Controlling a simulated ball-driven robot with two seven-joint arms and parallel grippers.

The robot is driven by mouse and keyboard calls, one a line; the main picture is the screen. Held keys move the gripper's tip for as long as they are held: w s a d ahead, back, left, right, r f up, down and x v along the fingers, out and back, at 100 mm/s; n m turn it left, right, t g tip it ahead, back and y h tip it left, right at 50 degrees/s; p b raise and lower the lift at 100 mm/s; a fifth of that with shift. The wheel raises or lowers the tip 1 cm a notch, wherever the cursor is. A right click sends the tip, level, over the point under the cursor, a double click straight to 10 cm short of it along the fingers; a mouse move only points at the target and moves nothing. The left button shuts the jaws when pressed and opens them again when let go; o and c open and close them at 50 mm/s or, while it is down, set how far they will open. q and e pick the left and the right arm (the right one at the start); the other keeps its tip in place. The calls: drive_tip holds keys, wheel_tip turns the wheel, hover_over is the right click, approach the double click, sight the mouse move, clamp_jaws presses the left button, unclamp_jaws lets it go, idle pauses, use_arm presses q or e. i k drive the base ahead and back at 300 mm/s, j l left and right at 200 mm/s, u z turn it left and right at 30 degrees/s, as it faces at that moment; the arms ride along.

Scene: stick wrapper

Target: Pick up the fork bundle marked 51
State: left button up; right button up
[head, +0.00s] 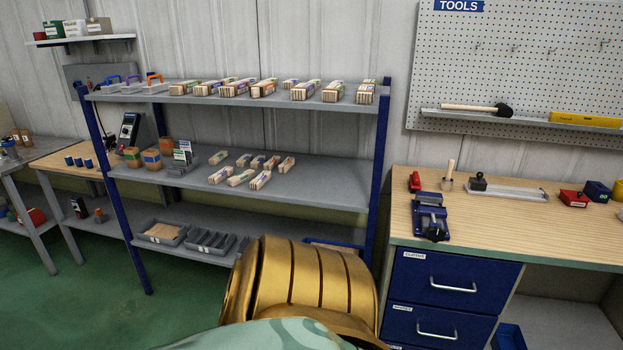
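Several pale stick bundles with printed wrappers (306,90) lie in a row on the top shelf of a blue-and-grey rack. More, smaller-looking bundles (241,177) lie in two loose rows on the middle shelf (325,187). The marks on the bundles are too small to read, so I cannot tell which one bears 51 or which are forks. Neither of my grippers shows in the head view.
Grey bins (210,241) stand on the bottom shelf. Small boxes (152,159) and caddies with coloured handles (133,84) are at the rack's left. A wooden-topped workbench (505,208) with a blue vise (430,215) stands right. The middle shelf's right part is clear.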

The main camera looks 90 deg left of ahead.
sight(256, 184)
drive_tip(key=u, duration=3.1)
drive_tip(key=i+j+z, duration=0.1)
drive_tip(key=z, duration=0.25)
drive_tip(key=i+j+z, duration=0.1)
drive_tip(key=z, duration=0.25)
drive_tip(key=i+j+z, duration=0.1)
drive_tip(key=z, duration=0.25)
